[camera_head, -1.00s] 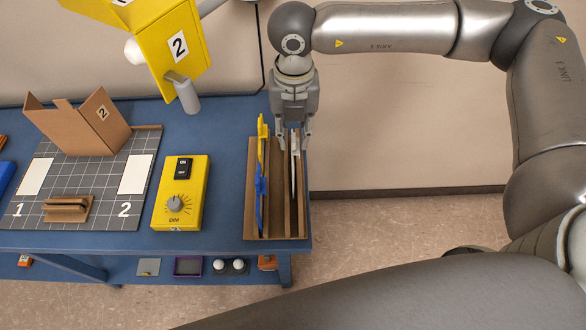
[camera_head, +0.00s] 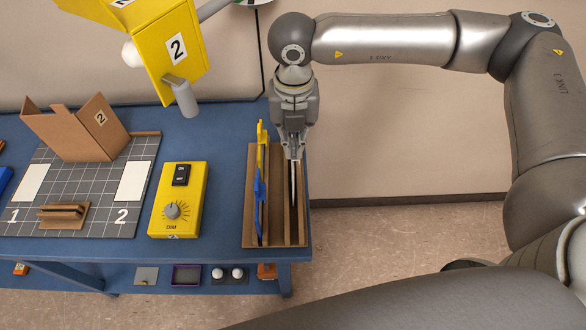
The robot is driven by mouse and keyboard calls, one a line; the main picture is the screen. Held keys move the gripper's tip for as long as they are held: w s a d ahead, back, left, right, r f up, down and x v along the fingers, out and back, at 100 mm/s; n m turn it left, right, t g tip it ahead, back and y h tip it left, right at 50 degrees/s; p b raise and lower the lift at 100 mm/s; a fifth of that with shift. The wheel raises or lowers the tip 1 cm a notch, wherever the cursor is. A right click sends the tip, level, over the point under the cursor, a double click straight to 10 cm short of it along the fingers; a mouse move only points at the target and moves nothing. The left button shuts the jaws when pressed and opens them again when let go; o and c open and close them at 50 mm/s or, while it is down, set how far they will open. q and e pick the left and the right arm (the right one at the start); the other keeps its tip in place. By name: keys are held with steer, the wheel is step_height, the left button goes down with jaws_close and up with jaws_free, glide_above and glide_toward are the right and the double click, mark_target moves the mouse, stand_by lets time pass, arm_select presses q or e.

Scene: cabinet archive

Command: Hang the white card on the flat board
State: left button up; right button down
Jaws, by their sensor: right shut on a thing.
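My right gripper (camera_head: 292,150) points down over the wooden slotted rack (camera_head: 275,237) at the table's right end. Its fingers are shut on the top edge of a thin white card (camera_head: 294,185). The card stands upright, edge-on, in the rack's right part; its faces are hidden from this angle. A grey gridded board (camera_head: 95,180) marked 1 and 2 lies on the table at the left; I cannot tell whether it is the flat board of the task. My left gripper is not in view.
Yellow and blue pieces (camera_head: 261,190) stand in the rack, left of the card. A yellow dimmer box (camera_head: 178,200) sits between rack and board. A brown folded stand (camera_head: 75,130) is on the board. A yellow lamp head (camera_head: 165,55) hangs above the table.

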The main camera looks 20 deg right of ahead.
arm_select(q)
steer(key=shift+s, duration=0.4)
arm_select(e)
steer(key=shift+r, duration=0.1)
